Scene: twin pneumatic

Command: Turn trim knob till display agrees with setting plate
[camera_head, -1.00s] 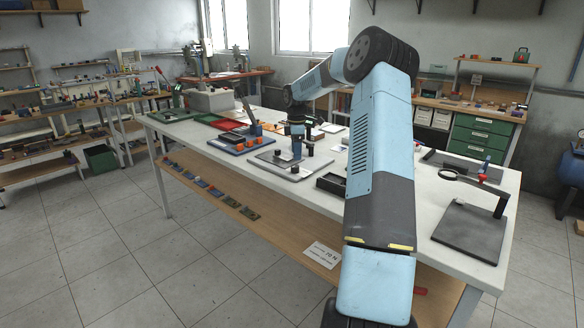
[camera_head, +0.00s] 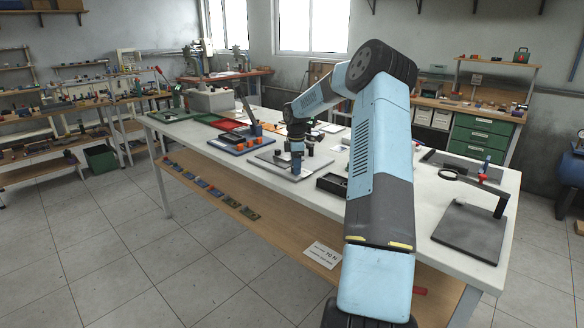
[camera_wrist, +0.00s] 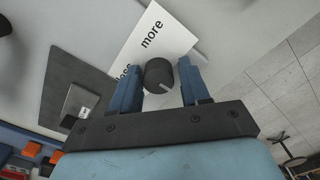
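The dark round knob (camera_wrist: 160,75), with a light pointer line, is in the wrist view. It stands between the two blue fingers of my gripper (camera_wrist: 158,88), which are spread with a small gap showing beside the knob. Behind it a white label (camera_wrist: 150,40) reads "more", with "less" partly hidden. In the head view my gripper (camera_head: 296,163) points down over the grey plate (camera_head: 270,158) on the bench and hides the knob. A white card (camera_head: 322,254) at the lower shelf's edge seems to read "70 N"; its small print is unreadable. I make out no display reading.
A blue tray with orange pieces (camera_head: 240,148) and a red tray (camera_head: 220,123) lie left of the plate. A black open box (camera_head: 332,183) stands close on the right. A magnifier stand (camera_head: 470,230) is at the bench's right end.

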